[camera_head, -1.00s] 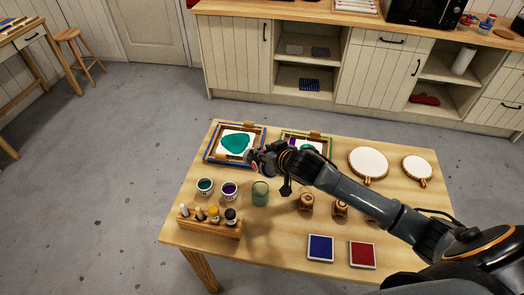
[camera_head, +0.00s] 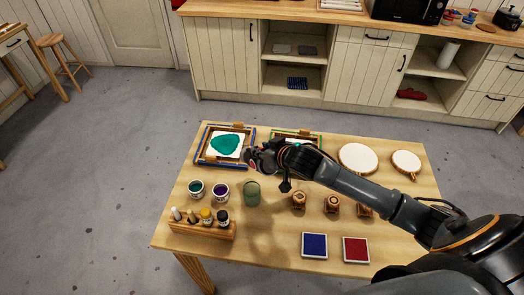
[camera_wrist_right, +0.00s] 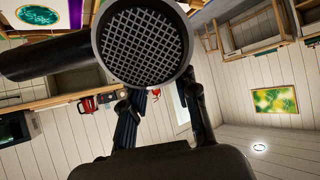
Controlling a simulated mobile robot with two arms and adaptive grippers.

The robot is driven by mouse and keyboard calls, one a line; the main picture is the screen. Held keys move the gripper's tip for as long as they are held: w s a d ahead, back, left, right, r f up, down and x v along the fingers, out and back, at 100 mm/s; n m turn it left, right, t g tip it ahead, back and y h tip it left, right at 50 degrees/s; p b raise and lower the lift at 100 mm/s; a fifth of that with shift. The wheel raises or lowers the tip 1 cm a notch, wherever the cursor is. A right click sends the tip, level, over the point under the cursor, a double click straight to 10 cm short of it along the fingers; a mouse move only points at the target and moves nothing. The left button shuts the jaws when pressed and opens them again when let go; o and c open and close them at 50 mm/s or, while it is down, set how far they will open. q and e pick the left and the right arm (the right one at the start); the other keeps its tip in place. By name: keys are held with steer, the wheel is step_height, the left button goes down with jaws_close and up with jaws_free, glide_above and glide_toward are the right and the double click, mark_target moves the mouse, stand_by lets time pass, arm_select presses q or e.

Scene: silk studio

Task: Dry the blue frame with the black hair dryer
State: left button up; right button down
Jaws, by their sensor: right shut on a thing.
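The blue frame (camera_head: 201,146) lies at the back left of the table, holding white cloth with a large teal patch (camera_head: 228,145). My right gripper (camera_head: 258,160) is just right of the frame's front right corner in the head view. In the right wrist view, the black hair dryer (camera_wrist_right: 142,45) shows its round mesh grille and a thick dark cylinder to the left. My right gripper (camera_wrist_right: 162,112) is shut on it. In the head view the dryer is hard to tell from the dark gripper. My left gripper is out of view.
A green frame (camera_head: 311,135) sits behind my right arm, partly hidden. Paint jars (camera_head: 220,192), a green cup (camera_head: 252,192) and a wooden bottle rack (camera_head: 203,231) stand front left. Wooden stamps, two ink pads and two round hoops (camera_head: 358,158) occupy the right side.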

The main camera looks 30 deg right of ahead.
steer(key=shift+w+d, duration=1.8)
steer(key=shift+w, duration=0.95)
steer(key=shift+w+a+r+b, duration=0.15)
steer(key=shift+w+a, duration=0.55)
steer(key=shift+a, duration=0.35)
steer(key=shift+w+a+f+b, duration=0.1)
steer(key=shift+w+a+b, duration=0.1)
steer(key=shift+w+a, duration=0.7)
steer(key=shift+w+a+r+b, duration=0.15)
steer(key=shift+w+a, duration=0.3)
steer(key=shift+a, duration=0.8)
